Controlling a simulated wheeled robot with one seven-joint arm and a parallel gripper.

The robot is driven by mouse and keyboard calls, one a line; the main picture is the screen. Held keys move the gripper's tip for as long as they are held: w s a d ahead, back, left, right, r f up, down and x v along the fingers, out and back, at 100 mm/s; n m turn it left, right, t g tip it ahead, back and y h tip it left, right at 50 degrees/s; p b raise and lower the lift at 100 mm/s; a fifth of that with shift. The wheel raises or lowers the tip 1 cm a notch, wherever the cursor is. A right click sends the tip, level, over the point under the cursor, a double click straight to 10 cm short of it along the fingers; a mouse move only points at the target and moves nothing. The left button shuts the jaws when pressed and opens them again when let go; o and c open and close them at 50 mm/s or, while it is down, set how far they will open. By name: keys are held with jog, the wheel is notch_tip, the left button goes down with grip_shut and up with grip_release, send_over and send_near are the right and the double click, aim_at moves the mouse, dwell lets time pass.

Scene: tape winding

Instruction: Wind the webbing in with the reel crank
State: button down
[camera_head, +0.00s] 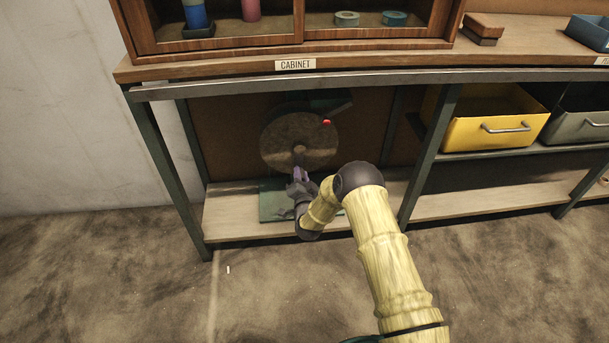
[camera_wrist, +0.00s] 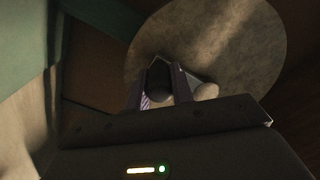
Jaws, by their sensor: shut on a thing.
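The disc also fills the upper right of the wrist view (camera_wrist: 235,40). My gripper (camera_head: 299,172) is low in front of the disc, below the hub. In the wrist view its fingers (camera_wrist: 162,85) are closed around a dark rounded piece (camera_wrist: 159,80), which seems to be the crank handle. A pale rounded knob (camera_wrist: 207,92) shows just right of the fingers. I cannot make out the webbing.
A green base plate (camera_head: 272,204) lies on the lower shelf (camera_head: 232,222) under the reel. A steel table leg (camera_head: 165,180) stands left, another right of the bay. A yellow bin (camera_head: 490,125) and a grey bin (camera_head: 580,125) sit to the right. The worktop edge is overhead.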

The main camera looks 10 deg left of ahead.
jog(key=shift+s+a, duration=0.1)
jog(key=shift+a, duration=0.05)
jog(key=c, duration=1.2)
grip_release()
jog(key=shift+s+d+p, duration=0.2)
jog(key=shift+s+p, duration=0.2)
jog(key=shift+s, duration=0.15)
jog(key=p+v, duration=0.6)
jog(key=v, duration=1)
jog(key=shift+s, duration=0.1)
